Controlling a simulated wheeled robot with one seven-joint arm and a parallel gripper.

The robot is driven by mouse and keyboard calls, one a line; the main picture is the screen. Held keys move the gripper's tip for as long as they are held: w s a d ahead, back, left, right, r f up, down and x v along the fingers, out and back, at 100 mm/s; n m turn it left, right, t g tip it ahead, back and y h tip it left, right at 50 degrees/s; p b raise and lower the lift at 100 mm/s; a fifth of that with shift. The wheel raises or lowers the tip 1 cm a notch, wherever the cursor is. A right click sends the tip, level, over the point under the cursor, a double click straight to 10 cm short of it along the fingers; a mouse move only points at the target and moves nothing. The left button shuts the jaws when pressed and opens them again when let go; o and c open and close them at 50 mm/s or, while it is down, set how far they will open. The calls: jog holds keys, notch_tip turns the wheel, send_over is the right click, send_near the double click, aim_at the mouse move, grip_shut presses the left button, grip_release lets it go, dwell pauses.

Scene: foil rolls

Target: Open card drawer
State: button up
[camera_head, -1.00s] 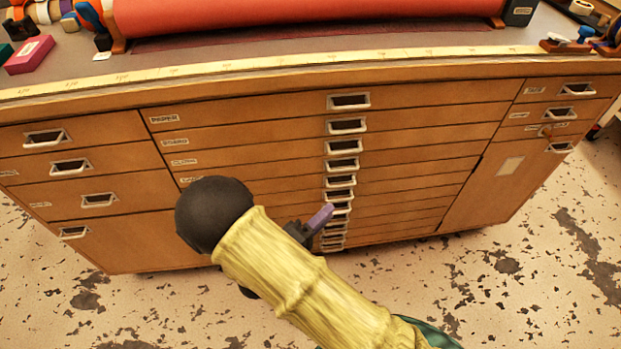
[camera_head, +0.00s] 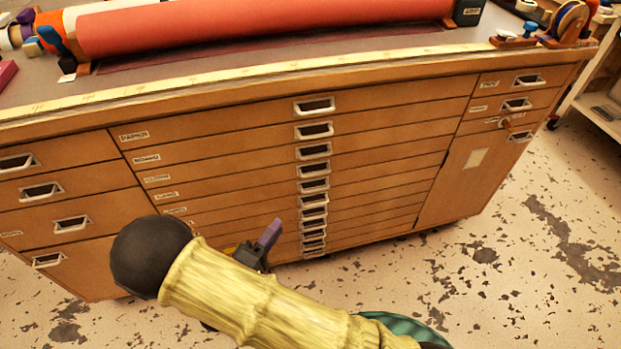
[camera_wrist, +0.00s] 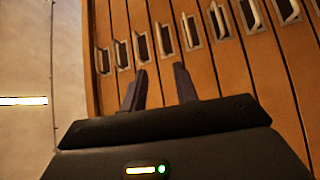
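A wooden cabinet holds a middle stack of shallow drawers, all shut, with metal cup handles in one column. The fourth drawer down carries a small label (camera_head: 166,195) that seems to read CARD, too small to be sure; its handle (camera_head: 314,170) is clear in the head view. My gripper (camera_head: 266,240) is in front of the lower drawers, left of the handle column. In the wrist view my gripper (camera_wrist: 159,82) has two dark fingers apart with nothing between them. A row of handles (camera_wrist: 165,39) lies beyond the fingertips, apart from them. Which handle is the card drawer's there I cannot tell.
Wider drawers (camera_head: 72,224) flank the stack on the left; small drawers and a door (camera_head: 475,158) are on the right. A red roll (camera_head: 260,24) lies on the cabinet top. Speckled floor (camera_head: 520,270) is free in front. A shelf cart (camera_head: 600,105) stands far right.

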jog(key=b+x, duration=0.3)
jog(key=x, duration=1.4)
jog(key=shift+w+d+b, duration=0.1)
jog(key=shift+d+b, duration=0.05)
jog(key=shift+b, duration=0.2)
grip_shut()
